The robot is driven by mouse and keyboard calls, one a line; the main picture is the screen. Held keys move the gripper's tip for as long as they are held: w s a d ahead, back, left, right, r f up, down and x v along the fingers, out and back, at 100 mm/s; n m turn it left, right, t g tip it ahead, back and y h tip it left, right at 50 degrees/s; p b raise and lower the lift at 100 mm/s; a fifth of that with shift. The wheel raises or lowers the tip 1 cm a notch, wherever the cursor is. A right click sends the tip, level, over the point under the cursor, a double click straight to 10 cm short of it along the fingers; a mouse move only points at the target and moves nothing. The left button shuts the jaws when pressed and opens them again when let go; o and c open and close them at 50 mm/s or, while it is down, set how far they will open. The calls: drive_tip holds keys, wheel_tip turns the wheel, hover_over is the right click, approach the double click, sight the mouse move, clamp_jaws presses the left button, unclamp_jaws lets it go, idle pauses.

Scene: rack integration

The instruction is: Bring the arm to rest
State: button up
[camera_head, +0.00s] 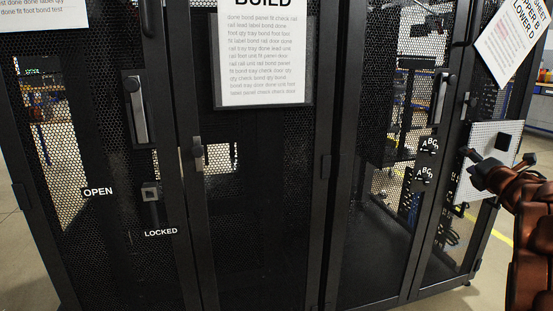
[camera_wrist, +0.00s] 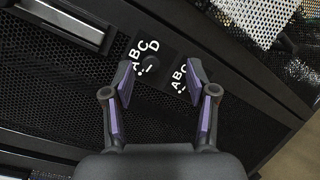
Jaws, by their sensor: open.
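My gripper (camera_wrist: 160,85) is open and empty in the wrist view, its two purple-lined fingers spread apart. Behind the fingers is a black mesh rack door with two ABCD dial labels (camera_wrist: 143,58), one between the fingertips and one by the right fingertip (camera_wrist: 181,77). I cannot tell whether the fingers touch the door. In the head view my reddish-brown arm reaches in from the right edge, with my gripper (camera_head: 470,167) in front of a light perforated panel (camera_head: 504,139), to the right of the ABCD labels (camera_head: 428,146).
Black rack cabinets (camera_head: 260,190) fill the head view, their mesh doors looking closed. Door handles stick out, one at left (camera_head: 136,110) and one at right (camera_head: 438,100). OPEN (camera_head: 98,192) and LOCKED (camera_head: 160,232) labels mark the left door. A BUILD sheet (camera_head: 262,60) hangs in the middle. Floor shows at right.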

drive_tip(key=s+a+r+m+g+h+p, duration=0.35)
drive_tip(key=s+r+m+p, duration=0.2)
drive_tip(key=m+p, duration=0.2)
drive_tip(key=s+a+r+m+g+h+p, duration=0.2)
drive_tip(key=s+a+r+m+g+p, duration=0.15)
drive_tip(key=s+r+m+p, duration=0.3)
drive_tip(key=s+a+r+m+g+y+p, duration=0.1)
drive_tip(key=s+a+m+g+y+p, duration=0.3)
drive_tip(key=s+a+p, duration=0.7)
drive_tip(key=s+a+r+m+g+y+p, duration=0.1)
drive_tip(key=s+a+m+g+y+p, duration=0.2)
drive_tip(key=s+a, duration=1.6)
drive_tip(key=s+m+g+p, duration=0.2)
drive_tip(key=s+g+p, duration=0.3)
drive_tip(key=s+p, duration=0.2)
drive_tip(key=shift+s+r+y+p, duration=0.25)
drive_tip(key=shift+y+p, duration=0.1)
drive_tip(key=shift+p, duration=0.6)
